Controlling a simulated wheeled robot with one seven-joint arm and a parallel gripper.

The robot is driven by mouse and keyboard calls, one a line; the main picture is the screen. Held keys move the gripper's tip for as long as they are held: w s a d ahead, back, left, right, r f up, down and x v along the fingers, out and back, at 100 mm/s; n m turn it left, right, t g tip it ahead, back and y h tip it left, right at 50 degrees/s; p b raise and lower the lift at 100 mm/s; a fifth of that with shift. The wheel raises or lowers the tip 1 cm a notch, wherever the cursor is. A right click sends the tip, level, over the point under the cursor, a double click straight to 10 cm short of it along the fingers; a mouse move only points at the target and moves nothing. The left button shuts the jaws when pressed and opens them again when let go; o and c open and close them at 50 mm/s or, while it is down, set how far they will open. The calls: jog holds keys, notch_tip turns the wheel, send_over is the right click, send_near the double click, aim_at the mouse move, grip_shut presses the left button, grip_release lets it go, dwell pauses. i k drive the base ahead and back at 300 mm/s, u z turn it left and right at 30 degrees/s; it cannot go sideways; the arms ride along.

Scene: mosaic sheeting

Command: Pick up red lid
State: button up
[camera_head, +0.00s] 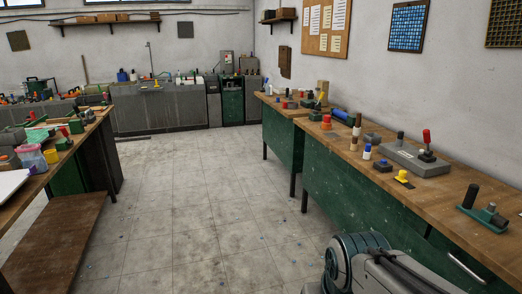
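I cannot tell for sure which thing is the red lid. A small round orange-red piece (326,121) stands on the right workbench (460,183), near its far end. On the left bench, a clear jar with a pinkish-red top (30,150) stands near the right edge, with a small red piece (63,131) close by. My gripper cannot be made out in this view. A grey and teal ribbed form (352,262) fills the bottom right; I cannot tell whether it is part of me.
The tiled floor (185,220) between the benches is open. A brown low platform (60,235) lies under the left bench. A grey block with a red-topped handle (427,138) and a yellow piece (404,178) sit on the right bench. Cabinets (160,110) line the back wall.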

aim_at(327, 119)
jog(key=z, duration=0.3)
jog(key=i, duration=1.7)
jog(key=u, duration=0.2)
jog(key=k, duration=0.65)
jog(key=u, duration=0.65)
jog(key=i, duration=2.6)
jog(key=z, duration=0.85)
jog(key=i, duration=1.2)
jog(key=z, duration=1.65)
jog(key=i, duration=0.7)
jog(key=z, duration=0.55)
